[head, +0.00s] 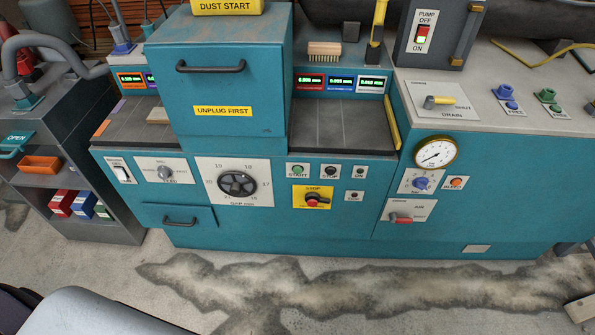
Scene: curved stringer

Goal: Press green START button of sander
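The sander is a teal cabinet (280,235) across the middle of the head view. Its green START button (298,170) is a small round button on a white plate on the front panel, right of the large gap dial (237,184). A dark STOP button (330,171) sits just right of it. A red-and-black stop knob (313,199) on a yellow plate is below them. Nothing covers the START button. Neither of my grippers is in view.
A drawer with a black handle (180,222) is at lower left. A grey shelf unit (95,228) with bins stands at left. The right section has a gauge (436,152) and a red-handled valve (402,218). The stained concrete floor (350,290) in front is clear.

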